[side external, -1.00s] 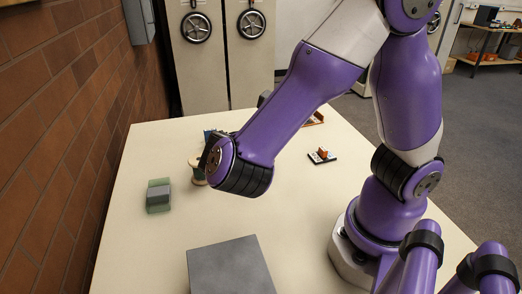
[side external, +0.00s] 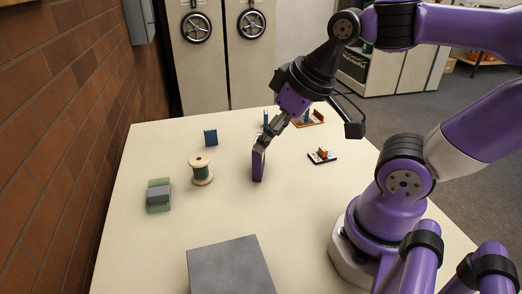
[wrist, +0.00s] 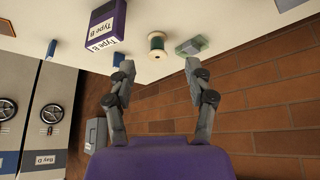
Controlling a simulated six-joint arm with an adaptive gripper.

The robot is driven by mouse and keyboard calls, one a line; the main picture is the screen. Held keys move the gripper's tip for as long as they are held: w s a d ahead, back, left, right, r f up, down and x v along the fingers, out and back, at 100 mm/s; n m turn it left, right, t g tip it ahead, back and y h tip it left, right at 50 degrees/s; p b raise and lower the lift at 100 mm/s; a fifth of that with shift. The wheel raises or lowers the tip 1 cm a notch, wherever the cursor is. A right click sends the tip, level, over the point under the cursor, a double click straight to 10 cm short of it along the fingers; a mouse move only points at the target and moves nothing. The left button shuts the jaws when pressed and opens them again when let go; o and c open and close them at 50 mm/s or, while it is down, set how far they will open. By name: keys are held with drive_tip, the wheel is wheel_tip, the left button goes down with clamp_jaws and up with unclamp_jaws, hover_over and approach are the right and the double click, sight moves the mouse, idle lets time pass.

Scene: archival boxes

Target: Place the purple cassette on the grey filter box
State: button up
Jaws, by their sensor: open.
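The purple cassette (side external: 257,167) stands upright in the middle of the table. In the wrist view it shows at upper left as a purple box (wrist: 106,22) with white "Type B" labels. My gripper (side external: 261,143) overlaps its top in the side view. In the wrist view my open fingers (wrist: 160,66) have nothing between them, and the cassette is left of them, so it is not held. The large grey box (side external: 230,266), which looks like the grey filter box, lies at the table's front edge with a flat, bare top, partly cut off by the picture.
A spool of green thread (side external: 200,172) stands left of the cassette. A small grey block on a green base (side external: 159,195) is further left. A blue box (side external: 210,137) stands behind. A small board with an orange part (side external: 322,155) and an orange tray (side external: 308,119) lie right.

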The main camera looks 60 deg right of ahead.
drive_tip(key=m+g+h, duration=0.3)
drive_tip(key=m, duration=0.3)
approach(259, 157)
drive_tip(key=s+a+f, duration=0.2)
drive_tip(key=a+f, duration=0.1)
wheel_tip(259, 157, down, 3)
drive_tip(key=w+m+h, duration=0.1)
drive_tip(key=m+h, duration=0.3)
drive_tip(key=w+d+f+m+h, duration=0.1)
drive_tip(key=d, duration=0.2)
drive_tip(key=w+d+f+m+t+h, duration=0.1)
drive_tip(key=w+d+h, duration=0.1)
drive_tip(key=d, duration=0.1)
drive_tip(key=w+d+f+m+t+h, duration=0.1)
drive_tip(key=w+d+h, duration=0.1)
drive_tip(key=d, duration=0.1)
drive_tip(key=shift+w+m, duration=0.1)
drive_tip(key=shift+m, duration=0.2)
clamp_jaws()
